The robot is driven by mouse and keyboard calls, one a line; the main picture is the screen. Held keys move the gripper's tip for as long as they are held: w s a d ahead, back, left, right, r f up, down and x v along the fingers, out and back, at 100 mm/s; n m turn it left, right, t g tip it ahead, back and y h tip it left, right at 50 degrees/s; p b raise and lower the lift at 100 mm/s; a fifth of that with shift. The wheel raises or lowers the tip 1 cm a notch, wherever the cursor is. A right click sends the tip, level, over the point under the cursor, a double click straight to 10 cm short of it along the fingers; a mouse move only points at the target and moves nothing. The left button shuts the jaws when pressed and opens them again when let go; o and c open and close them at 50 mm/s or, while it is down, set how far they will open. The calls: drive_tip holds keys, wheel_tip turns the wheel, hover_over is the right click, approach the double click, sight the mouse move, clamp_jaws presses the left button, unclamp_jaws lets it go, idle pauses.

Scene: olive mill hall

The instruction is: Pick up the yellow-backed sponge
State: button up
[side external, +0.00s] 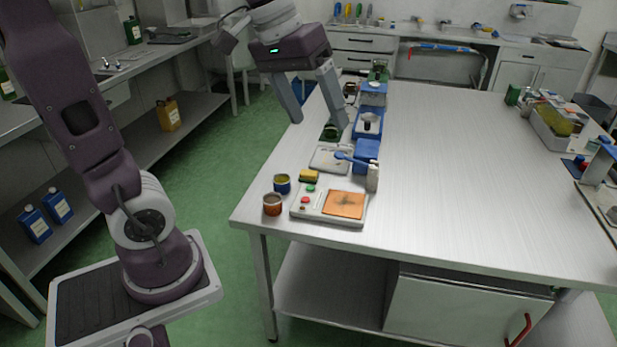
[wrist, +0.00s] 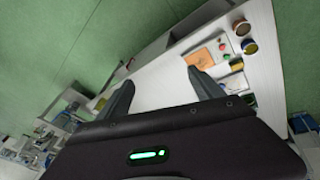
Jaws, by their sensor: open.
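The yellow-backed sponge (side external: 309,175) lies on the steel table near its left edge in the side external view, yellow side up with a dark underside. It also shows small in the wrist view (wrist: 236,65), right of the fingers. My gripper (side external: 318,121) is open, with its fingers pointing down. It is above and beyond the sponge in the side external view and apart from it. Nothing shows between the fingers in the wrist view (wrist: 160,78).
Two small jars, one blue-banded (side external: 282,184) and one brown (side external: 272,204), stand left of the sponge. A device with an orange plate (side external: 344,204) lies in front of it. A white scale (side external: 331,158) and blue apparatus (side external: 368,124) stand behind. The table's middle (side external: 460,170) is clear.

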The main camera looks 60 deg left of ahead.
drive_tip(key=w+a+f+n+g, duration=0.1)
drive_tip(key=w+a+f+n, duration=0.3)
drive_tip(key=w+a, duration=0.75)
drive_tip(key=n+g+y, duration=0.1)
drive_tip(key=g, duration=0.2)
hover_over(308, 173)
drive_tip(key=f, duration=2.4)
drive_tip(key=shift+s+f, duration=0.25)
drive_tip(key=f, duration=0.8)
drive_tip(key=shift+w+f, duration=0.3)
drive_tip(key=shift+f, duration=0.05)
drive_tip(key=c, duration=1.5)
drive_tip(key=shift+o, duration=0.2)
drive_tip(key=shift+r, duration=0.15)
wheel_tip(308, 173, up, 10)
